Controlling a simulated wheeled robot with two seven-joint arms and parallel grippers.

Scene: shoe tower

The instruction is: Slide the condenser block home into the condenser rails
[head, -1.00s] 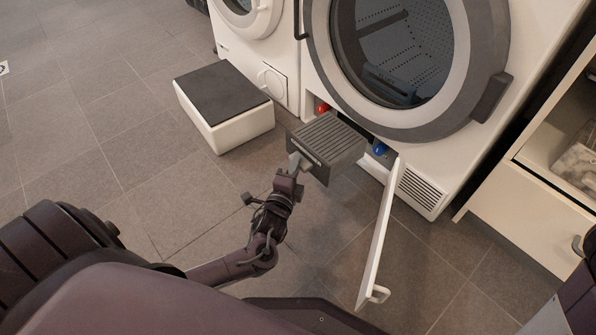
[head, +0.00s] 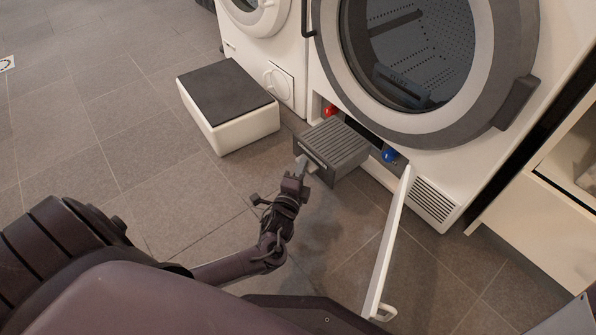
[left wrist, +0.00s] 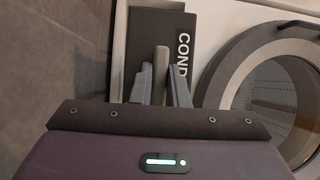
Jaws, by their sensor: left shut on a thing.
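The condenser block (head: 341,143) is a grey ribbed box with a dark front plate, low in front of the large machine. Its back end is at the dark opening (head: 362,130) under the round door, and its front sticks out. The rails inside are hidden. My left gripper (head: 306,168) is shut on the handle at the block's front. In the left wrist view the fingers (left wrist: 161,85) close on the grey handle (left wrist: 161,62), before the dark front plate (left wrist: 146,40) with white letters "COND". My right gripper is not in view.
A red knob (head: 331,110) and a blue knob (head: 389,155) flank the opening. The open white flap (head: 390,245) stands out to the right of the block. A white box with a dark top (head: 226,98) is on the floor to the left. Floor in front is clear.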

